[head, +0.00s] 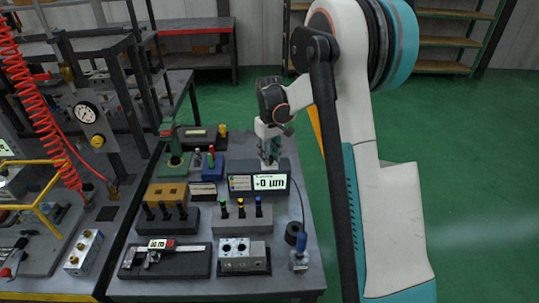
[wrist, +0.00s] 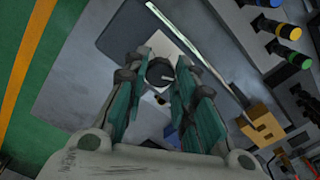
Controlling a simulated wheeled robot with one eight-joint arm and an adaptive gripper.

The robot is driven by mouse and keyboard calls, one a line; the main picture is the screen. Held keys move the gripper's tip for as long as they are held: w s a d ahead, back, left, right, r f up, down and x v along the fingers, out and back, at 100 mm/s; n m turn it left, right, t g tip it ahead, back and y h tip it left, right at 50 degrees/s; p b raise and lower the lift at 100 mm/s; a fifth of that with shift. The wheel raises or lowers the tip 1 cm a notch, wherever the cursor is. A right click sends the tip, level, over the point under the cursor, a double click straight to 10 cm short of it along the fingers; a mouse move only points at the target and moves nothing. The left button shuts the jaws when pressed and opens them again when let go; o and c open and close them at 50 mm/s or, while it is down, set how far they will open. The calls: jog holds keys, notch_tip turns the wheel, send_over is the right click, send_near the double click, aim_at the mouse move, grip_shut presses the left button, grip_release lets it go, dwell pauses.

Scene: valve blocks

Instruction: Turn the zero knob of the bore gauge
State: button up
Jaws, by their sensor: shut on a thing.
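The bore gauge's display unit (head: 285,186) stands on the bench with its lit screen facing the front, reading about 0 µm. Its zero knob (wrist: 160,72) is a dark round knob with a pale mark, seen from above in the wrist view. My gripper (wrist: 159,80) has a finger on each side of the knob and is shut on it. In the head view my gripper (head: 270,163) points down behind the screen's top edge, so the knob and fingertips are hidden there. A blue-handled probe (head: 299,258) stands at the bench's front right.
Plug gauges with green, yellow and blue tops (head: 241,208) stand in front of the display. A caliper (head: 163,247) and a bored metal block (head: 243,253) lie nearer the front. A green stand (head: 174,154) is to the left. A cable runs down the right side; green floor lies beyond.

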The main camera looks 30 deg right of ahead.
jog(key=o, duration=1.1)
notch_tip(320, 180, up, 12)
jog(key=s+a+r+t, duration=0.2)
jog(key=s+a+r, duration=0.2)
jog(key=s, duration=0.4)
jog(key=s+a+r+t, duration=0.1)
jog(key=s+a+r, duration=0.3)
jog(key=s, duration=0.3)
jog(key=s+a+f+t, duration=0.1)
jog(key=s, duration=0.4)
jog(key=s+a+f+m+t, duration=0.1)
jog(key=s+a+f, duration=0.1)
jog(key=s, duration=0.3)
jog(key=s+a+f+t, duration=0.1)
jog(key=s+a+t, duration=0.1)
jog(key=s, duration=0.3)
jog(key=shift+s+a+f, duration=0.2)
jog(key=shift+s+a, duration=0.05)
jog(key=shift+s, duration=0.15)
